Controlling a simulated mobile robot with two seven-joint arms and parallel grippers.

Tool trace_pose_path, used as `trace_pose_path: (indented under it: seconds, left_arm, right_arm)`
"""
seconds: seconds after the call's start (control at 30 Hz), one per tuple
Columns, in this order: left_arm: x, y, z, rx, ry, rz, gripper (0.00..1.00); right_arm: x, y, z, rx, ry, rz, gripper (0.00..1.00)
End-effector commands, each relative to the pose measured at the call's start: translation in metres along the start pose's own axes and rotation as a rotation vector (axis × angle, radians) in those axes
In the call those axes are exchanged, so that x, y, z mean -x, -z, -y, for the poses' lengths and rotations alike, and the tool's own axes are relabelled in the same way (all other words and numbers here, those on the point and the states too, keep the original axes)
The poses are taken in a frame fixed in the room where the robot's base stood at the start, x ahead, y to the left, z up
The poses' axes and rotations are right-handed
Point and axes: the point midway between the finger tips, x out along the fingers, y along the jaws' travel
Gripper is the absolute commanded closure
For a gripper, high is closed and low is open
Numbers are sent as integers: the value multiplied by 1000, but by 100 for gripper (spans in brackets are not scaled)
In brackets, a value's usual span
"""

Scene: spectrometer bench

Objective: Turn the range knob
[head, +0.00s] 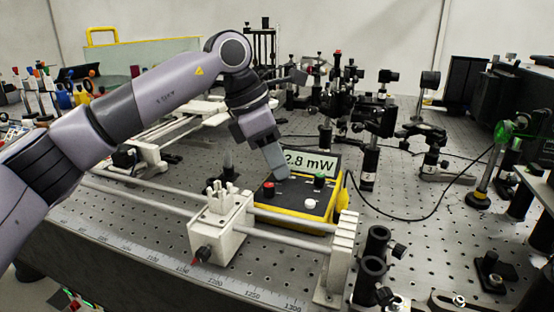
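A black and yellow power meter (293,215) sits on the bench, its display (312,162) partly covered and reading "2.8 mW" in the part I see. Its panel carries a red knob or button (268,188), a green one (319,180) and a white knob (311,203). No label shows which is the range knob. My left gripper (282,176) points down at the panel, its fingertips at or just above it between the red and green controls. It hides what lies beneath, and I cannot tell whether it touches or holds anything. My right gripper is not in view.
A white rail (150,204) with a graduated scale and a white carriage (220,226) runs in front of the meter. Several optics posts stand behind and to the right. A black cable (415,218) crosses the perforated bench, which has bare room to the right.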

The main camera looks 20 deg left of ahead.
Motion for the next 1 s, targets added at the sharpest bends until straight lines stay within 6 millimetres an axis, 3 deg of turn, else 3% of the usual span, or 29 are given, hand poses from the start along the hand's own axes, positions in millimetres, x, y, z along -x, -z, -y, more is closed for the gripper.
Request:
trace_pose_path:
  seconds: [0.47, 1.0]
  left_arm:
    - [0, 0, 2, 117, -49, 1, 100]
    - [-1, -2, 5, 543, -228, 2, 100]
  right_arm:
    - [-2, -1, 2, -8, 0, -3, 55]
    - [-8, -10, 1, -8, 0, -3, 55]
